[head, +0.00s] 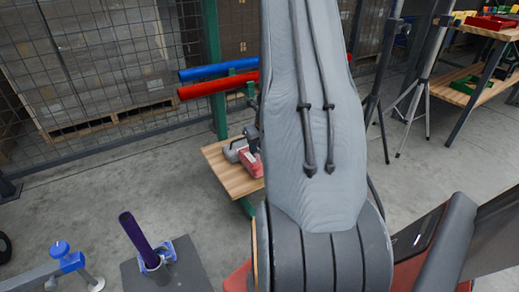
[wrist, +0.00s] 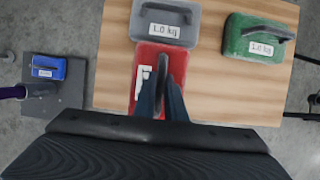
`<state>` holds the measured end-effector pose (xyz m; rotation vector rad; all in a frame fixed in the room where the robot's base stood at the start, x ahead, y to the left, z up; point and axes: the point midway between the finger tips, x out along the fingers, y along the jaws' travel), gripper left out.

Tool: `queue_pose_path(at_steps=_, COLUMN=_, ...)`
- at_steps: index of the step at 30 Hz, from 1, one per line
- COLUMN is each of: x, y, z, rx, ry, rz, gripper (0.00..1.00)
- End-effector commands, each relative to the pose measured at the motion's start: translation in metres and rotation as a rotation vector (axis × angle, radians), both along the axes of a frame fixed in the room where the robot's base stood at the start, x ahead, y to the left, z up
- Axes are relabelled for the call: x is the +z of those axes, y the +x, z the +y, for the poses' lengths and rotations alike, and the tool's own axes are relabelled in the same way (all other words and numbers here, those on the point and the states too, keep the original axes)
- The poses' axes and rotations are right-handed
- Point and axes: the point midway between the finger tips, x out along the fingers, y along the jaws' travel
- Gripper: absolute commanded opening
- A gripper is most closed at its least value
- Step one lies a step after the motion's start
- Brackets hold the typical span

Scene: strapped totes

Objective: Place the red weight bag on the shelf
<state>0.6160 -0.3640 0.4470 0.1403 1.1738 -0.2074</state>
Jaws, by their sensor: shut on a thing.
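The red weight bag (wrist: 176,58), with a white label, is over the wooden shelf (wrist: 112,60) in the wrist view. My gripper (wrist: 161,85) is shut on the bag's dark handle, with its fingers on both sides. In the head view the red bag (head: 250,164) is at the shelf (head: 230,178), partly hidden by my arm, with the gripper just above it. The bag looks level and close to the shelf top; I cannot tell whether it touches.
A grey 1.0 kg bag (wrist: 167,20) is right beside the red one. A green 1.0 kg bag (wrist: 253,37) stands to the right. Bare wood lies between. Red (head: 217,86) and blue (head: 217,70) bars run above the shelf. A purple pole (head: 134,232) stands in front.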

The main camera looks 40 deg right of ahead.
Motion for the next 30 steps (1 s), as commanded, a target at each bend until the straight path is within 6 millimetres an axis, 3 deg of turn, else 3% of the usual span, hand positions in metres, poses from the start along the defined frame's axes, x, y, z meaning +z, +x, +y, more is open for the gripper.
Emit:
queue_pose_path(at_steps=3, x=0.003, y=0.010, z=-0.003, rx=0.002, ry=-0.004, rz=-0.004, gripper=0.00)
queue_pose_path(at_steps=15, x=-0.033, y=0.008, z=-0.003, rx=0.001, ry=-0.002, rz=-0.003, gripper=0.00)
queue_pose_path(at_steps=29, x=-0.036, y=0.008, z=-0.003, rx=0.001, ry=-0.002, rz=-0.004, gripper=0.00)
queue_pose_path(at_steps=30, x=-0.037, y=0.006, z=-0.002, rx=0.000, ry=0.000, rz=-0.001, gripper=0.17)
